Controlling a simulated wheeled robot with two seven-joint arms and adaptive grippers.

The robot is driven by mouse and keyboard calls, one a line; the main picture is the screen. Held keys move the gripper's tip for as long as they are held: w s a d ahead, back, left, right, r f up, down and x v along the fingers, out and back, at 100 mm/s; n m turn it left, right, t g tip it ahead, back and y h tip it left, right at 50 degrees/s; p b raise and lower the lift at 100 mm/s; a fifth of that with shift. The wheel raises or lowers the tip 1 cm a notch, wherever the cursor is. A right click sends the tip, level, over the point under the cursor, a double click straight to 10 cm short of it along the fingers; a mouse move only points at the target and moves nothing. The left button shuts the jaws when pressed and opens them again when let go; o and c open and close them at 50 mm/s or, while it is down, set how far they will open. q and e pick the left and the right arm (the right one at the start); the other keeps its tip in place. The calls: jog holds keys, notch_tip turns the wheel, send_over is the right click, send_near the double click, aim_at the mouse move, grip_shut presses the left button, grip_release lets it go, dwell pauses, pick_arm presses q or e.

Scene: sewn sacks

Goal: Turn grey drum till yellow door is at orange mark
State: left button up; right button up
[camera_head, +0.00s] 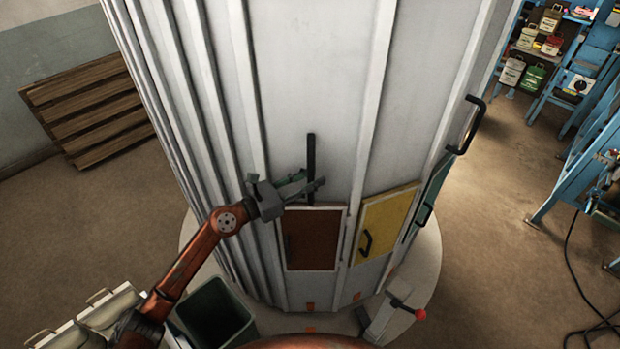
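The tall grey drum (315,80) fills the middle of the head view. Its yellow door (385,225), with a black handle, is low on the drum, right of a red-brown door (312,240). A small orange mark (310,329) shows on the pale base, below the red-brown door and left of the yellow one. Other small orange patches (357,297) show at the drum's foot. My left gripper (314,179) is at an upright black bar (311,150) above the red-brown door. Its fingers look apart, around the bar; contact is unclear. My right gripper is out of view.
A teal door (430,197) and another black bar (469,126) are on the drum's right side. A red-knobbed lever (408,308) stands at the base's front right. A dark green bin (215,315) stands at the lower left. Blue shelving (570,75) is at right.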

pick_arm(q)
grip_shut()
dwell(0.6)
